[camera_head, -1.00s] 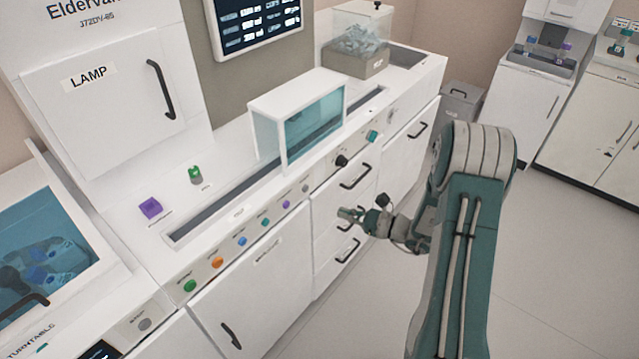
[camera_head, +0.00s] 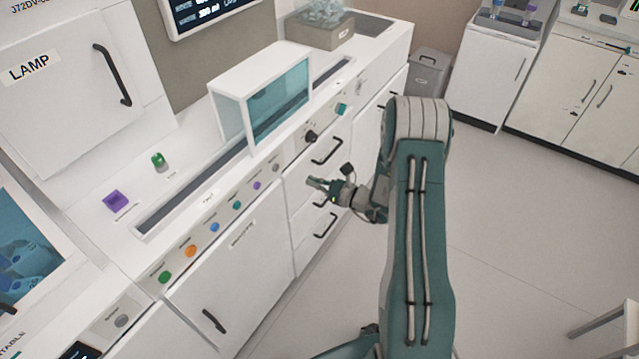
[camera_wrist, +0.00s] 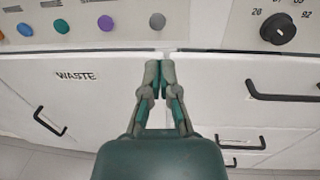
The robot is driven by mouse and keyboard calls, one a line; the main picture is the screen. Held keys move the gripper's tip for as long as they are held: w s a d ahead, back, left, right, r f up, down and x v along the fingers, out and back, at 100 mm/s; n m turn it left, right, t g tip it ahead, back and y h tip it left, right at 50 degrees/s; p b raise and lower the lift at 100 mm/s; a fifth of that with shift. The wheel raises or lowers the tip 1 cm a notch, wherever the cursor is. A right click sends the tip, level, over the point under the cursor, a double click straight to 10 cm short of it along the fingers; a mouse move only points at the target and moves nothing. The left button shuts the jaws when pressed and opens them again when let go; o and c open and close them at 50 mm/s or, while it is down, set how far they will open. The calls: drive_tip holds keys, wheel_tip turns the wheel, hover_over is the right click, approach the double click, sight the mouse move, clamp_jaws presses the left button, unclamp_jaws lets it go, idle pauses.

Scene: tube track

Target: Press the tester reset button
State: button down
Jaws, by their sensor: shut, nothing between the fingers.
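A row of round coloured buttons runs along the counter's front panel; their labels are too small to read, so I cannot tell which is the tester reset. In the head view they are green (camera_head: 165,277), orange (camera_head: 191,250), blue (camera_head: 214,227), teal (camera_head: 237,205), purple (camera_head: 256,185) and grey (camera_head: 274,167). The wrist view shows the purple button (camera_wrist: 105,23) and grey button (camera_wrist: 157,21) above my fingertips. My gripper (camera_head: 314,183) is shut and empty, in front of the cabinet and below the panel. In the wrist view its fingertips (camera_wrist: 159,70) meet near a door seam.
A black dial (camera_head: 310,136) and another teal button (camera_head: 342,108) sit farther along the panel. A glass-fronted box (camera_head: 278,104) stands on the counter above. Drawer handles (camera_head: 326,150) stick out near my gripper. A WASTE door (camera_wrist: 75,95) lies left.

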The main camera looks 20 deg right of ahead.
sight(277, 169)
drive_tip(key=x, duration=0.8)
drive_tip(key=shift+w+a, duration=0.15)
drive_tip(key=shift+a, duration=0.3)
drive_tip(key=shift+w+a, duration=0.1)
drive_tip(key=shift+w, duration=0.1)
